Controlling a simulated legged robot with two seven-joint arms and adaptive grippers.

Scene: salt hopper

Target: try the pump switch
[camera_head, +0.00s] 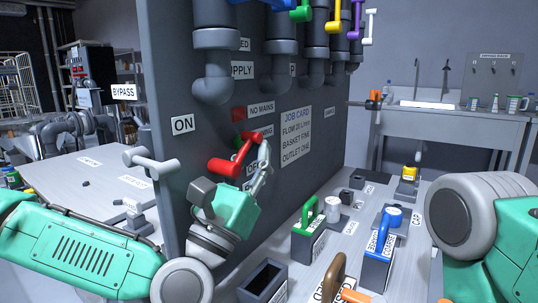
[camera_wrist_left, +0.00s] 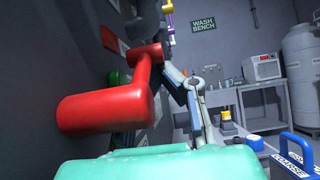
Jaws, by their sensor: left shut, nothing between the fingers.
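A red crank-shaped handle (camera_head: 232,165) sits on the grey panel (camera_head: 160,60), between an ON label (camera_head: 183,124) at its upper left and a partly hidden label at its right. I take it for the pump switch. In the left wrist view the red handle (camera_wrist_left: 105,105) fills the left side. My left gripper (camera_head: 265,155) is shut and empty just right of the handle, its fingers pointing up along the panel. The fingers also show in the left wrist view (camera_wrist_left: 195,85), close beside the handle's far end; I cannot tell whether they touch. My right gripper is out of view.
A dark red lamp (camera_head: 238,114) sits beside a NO MAINS label (camera_head: 261,110), with a job card (camera_head: 296,135) to the right. Grey pipes (camera_head: 215,65) hang above. A grey lever (camera_head: 150,162) stands out at the left.

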